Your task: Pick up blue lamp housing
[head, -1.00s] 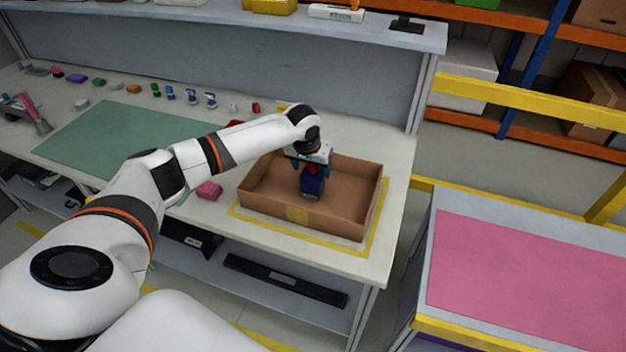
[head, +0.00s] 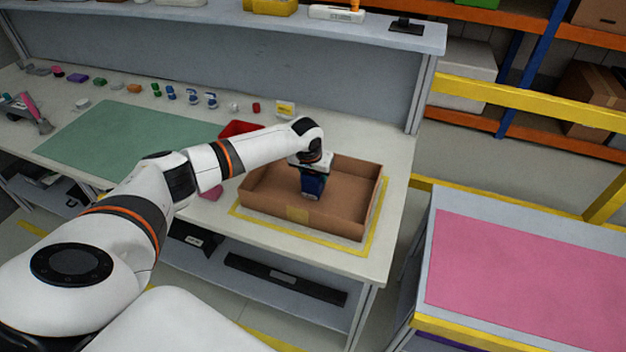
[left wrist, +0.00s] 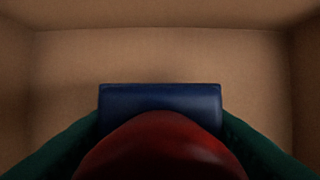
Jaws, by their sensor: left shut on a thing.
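The blue lamp housing (head: 313,187) is inside the open brown cardboard box (head: 350,222), near its middle. My left gripper (head: 312,177) points down into the box and is shut on the housing. In the left wrist view the housing's blue end (left wrist: 160,98) shows beyond a dark red rounded part (left wrist: 160,150), with green fingers (left wrist: 160,135) on both sides. Whether the housing touches the box floor cannot be told. My right gripper is not in view.
A green mat (head: 120,138), a red tray (head: 238,128) and several small parts lie on the bench to the left. A pink-topped table (head: 530,275) stands at the right, beyond a floor gap.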

